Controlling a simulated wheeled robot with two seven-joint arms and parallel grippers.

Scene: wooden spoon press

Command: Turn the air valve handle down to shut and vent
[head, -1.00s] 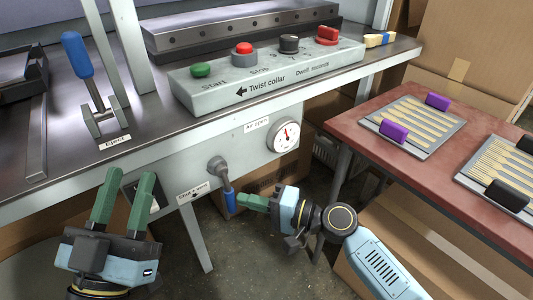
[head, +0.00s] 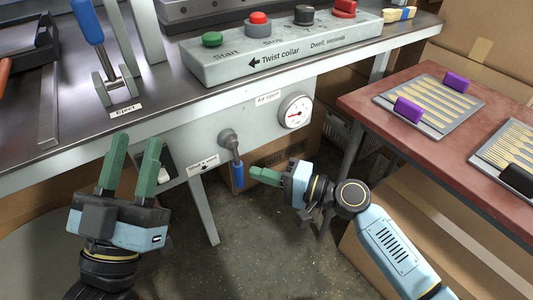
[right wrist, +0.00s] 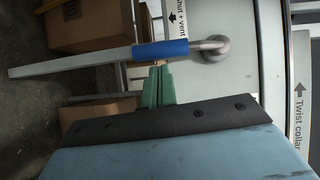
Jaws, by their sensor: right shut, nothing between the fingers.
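The air valve has a grey pivot (head: 228,138) on the bench's front panel and a handle with a blue grip (head: 238,174), which hangs nearly straight down. My right gripper (head: 253,174) is shut and empty, just right of the blue grip, with a small gap. In the right wrist view its green fingertips (right wrist: 160,72) are close to the blue grip (right wrist: 160,49); the grey pivot (right wrist: 214,48) is beside it. A "Shut + vent" label (head: 202,166) is left of the handle. My left gripper (head: 132,148) is open and empty in front of the bench.
A pressure gauge (head: 295,111) sits right of the valve. The control box (head: 275,55) with buttons and a blue-handled eject lever (head: 90,22) stand on the bench. A red-topped table (head: 380,130) with spoon trays is at right. The floor below the valve is open.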

